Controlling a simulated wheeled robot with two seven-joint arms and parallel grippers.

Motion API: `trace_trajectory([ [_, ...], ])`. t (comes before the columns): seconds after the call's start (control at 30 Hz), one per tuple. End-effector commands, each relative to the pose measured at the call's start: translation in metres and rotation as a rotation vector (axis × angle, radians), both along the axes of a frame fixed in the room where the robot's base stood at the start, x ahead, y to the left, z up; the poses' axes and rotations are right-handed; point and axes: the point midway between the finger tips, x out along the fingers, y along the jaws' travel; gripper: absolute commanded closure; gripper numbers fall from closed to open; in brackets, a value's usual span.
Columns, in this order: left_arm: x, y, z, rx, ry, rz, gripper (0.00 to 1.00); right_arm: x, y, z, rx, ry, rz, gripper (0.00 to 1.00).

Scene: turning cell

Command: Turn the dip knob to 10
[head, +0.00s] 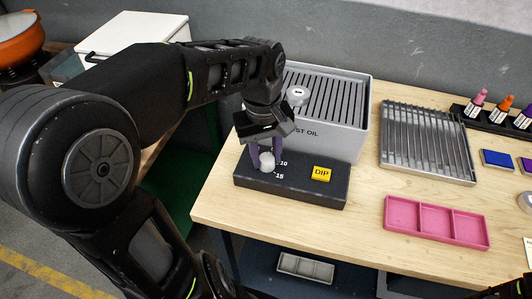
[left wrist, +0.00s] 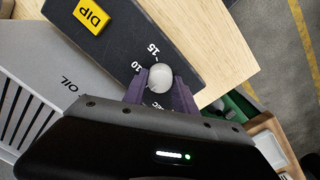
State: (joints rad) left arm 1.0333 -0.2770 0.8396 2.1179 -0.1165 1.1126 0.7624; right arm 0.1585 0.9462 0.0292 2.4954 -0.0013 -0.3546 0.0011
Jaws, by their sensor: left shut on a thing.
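The dip knob (head: 267,162) is a pale round knob on a dark control box (head: 318,196) at the near left of the wooden table. A yellow DIP label (head: 321,174) is on the box. Marks 10 and 15 show beside the knob. The knob also shows in the left wrist view (left wrist: 159,78), with 10 and 15 around it. My left gripper (head: 266,156) is shut on the knob, its purple fingers on either side. I cannot tell which mark the knob points to. My right gripper is in neither view.
A grey ribbed oil box (head: 345,130) stands right behind the control box. A metal slotted rack (head: 428,145) and a pink tray (head: 437,222) lie to the right. Several bottles stand in a black holder (head: 460,110) at the back right.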

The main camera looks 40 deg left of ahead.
Motion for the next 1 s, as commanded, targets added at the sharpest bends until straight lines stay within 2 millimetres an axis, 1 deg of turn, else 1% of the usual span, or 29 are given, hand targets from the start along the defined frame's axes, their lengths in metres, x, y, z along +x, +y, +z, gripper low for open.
trace_trajectory([
  [0.03,0.0001,0.0,0.0002,0.0,0.0,0.0,0.94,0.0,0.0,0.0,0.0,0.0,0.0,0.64],
  [0.1,0.0001,0.0,0.0002,-0.001,-0.001,0.0,1.0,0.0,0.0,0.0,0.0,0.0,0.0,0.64],
  [0.37,0.0003,-0.0001,0.0003,0.0,-0.001,-0.004,1.0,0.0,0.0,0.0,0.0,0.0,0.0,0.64],
  [0.57,0.0007,-0.0003,0.0003,0.0,-0.001,-0.041,1.0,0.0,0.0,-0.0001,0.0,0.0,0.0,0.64],
  [0.77,0.0014,-0.0004,0.0002,0.0,-0.001,-0.132,1.0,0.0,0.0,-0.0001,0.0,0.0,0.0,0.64],
  [1.0,0.0021,-0.0012,0.0006,-0.001,-0.002,-0.313,1.0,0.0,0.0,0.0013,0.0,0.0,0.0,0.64],
])
